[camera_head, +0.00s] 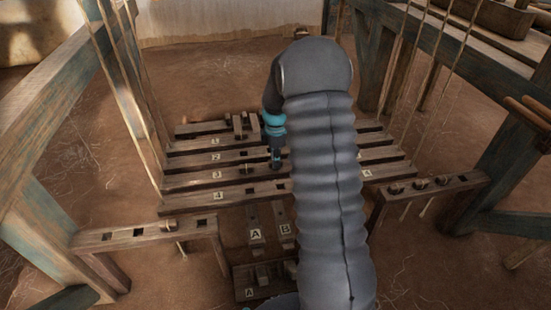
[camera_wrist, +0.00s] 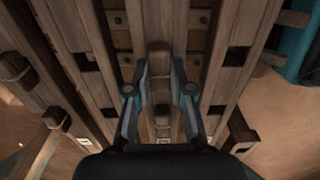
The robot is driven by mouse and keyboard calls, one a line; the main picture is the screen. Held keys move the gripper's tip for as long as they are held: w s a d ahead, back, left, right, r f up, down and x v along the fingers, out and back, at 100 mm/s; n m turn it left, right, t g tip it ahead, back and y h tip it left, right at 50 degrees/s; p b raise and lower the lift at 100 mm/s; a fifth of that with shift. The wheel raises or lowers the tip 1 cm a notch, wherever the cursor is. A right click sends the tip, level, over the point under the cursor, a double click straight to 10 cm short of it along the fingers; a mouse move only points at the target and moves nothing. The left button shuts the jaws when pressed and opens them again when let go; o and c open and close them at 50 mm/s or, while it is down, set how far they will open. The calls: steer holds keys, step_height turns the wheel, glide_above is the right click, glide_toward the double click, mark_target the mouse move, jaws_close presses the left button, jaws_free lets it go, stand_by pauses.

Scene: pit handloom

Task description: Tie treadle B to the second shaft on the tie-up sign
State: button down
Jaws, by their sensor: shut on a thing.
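Four dark bars lie crosswise in the head view: bar 1 (camera_head: 190,145), bar 2 (camera_head: 190,160), bar 3 (camera_head: 195,179) and bar 4 (camera_head: 195,202). Treadle A (camera_head: 254,233) and treadle B (camera_head: 285,229) lie below them, B to the right of A. My gripper (camera_head: 276,163) points down over the bars around 2 and 3. In the wrist view my gripper (camera_wrist: 162,68) is shut on a narrow wooden piece (camera_wrist: 161,62), perhaps a peg; its lower end is unclear. My arm hides the bars' middle-right part. The tie-up sign is not in view.
The left rail (camera_head: 125,234) has square holes and one peg (camera_head: 168,225). The right rail (camera_head: 465,181) carries several pegs (camera_head: 420,183). Another peg (camera_head: 247,168) stands on bar 3. Hanging cords (camera_head: 128,80) and loom posts (camera_head: 50,115) flank the bars.

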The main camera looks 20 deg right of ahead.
steer(key=c, duration=0.9)
jaws_free()
steer(key=shift+c, duration=0.2)
step_height(320, 180, up, 12)
